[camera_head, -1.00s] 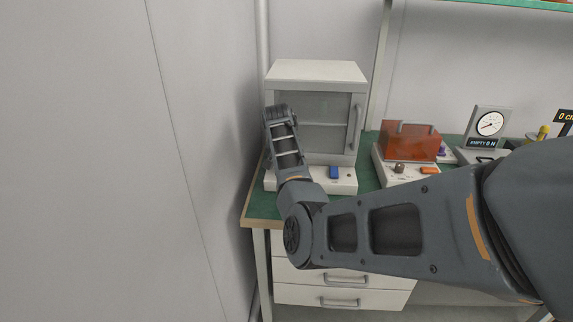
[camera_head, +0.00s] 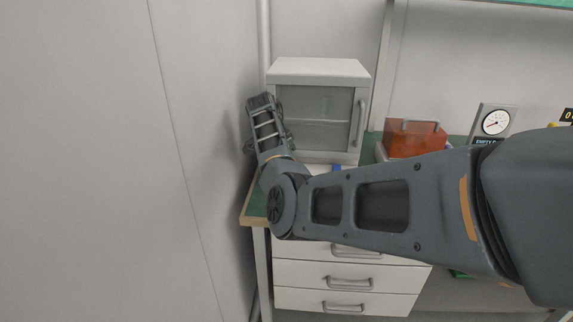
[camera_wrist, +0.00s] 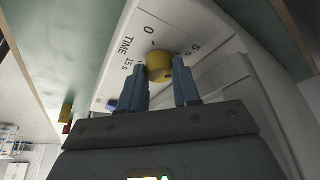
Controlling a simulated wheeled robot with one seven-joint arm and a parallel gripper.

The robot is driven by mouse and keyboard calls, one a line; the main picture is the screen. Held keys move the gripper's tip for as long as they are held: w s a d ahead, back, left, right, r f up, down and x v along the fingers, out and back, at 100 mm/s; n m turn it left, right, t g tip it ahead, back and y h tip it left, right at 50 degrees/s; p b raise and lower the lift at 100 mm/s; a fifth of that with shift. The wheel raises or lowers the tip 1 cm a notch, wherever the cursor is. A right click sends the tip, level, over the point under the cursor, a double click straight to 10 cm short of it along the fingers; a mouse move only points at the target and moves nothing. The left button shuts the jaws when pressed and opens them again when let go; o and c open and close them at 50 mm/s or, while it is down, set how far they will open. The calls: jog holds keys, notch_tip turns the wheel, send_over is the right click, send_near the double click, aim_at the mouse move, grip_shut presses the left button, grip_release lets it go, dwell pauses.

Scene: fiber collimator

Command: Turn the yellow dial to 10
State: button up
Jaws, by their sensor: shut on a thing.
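The yellow dial (camera_wrist: 159,66) is on a white panel in the wrist view, with "0", "5 s", "15 s" and "TIME" printed around it. My gripper (camera_wrist: 161,72) has its two blue-grey fingers on either side of the dial and is shut on it. The dial's pointer mark is too small to read. In the head view my arm hides the dial and the front base of the white cabinet (camera_head: 320,72) with a glass door.
A blue button (camera_wrist: 112,105) lies beside my fingers on the panel. In the head view, an orange-covered device (camera_head: 412,140) and a round gauge (camera_head: 496,122) stand to the right on the green bench. Drawers (camera_head: 350,272) are below. A wall (camera_head: 190,130) is close on the left.

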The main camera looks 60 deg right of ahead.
jog(key=shift+r, duration=0.1)
dwell(0.3)
jog(key=o, duration=0.8)
jog(key=shift+c, duration=0.2)
jog(key=v, duration=0.7)
jog(key=shift+r, duration=0.35)
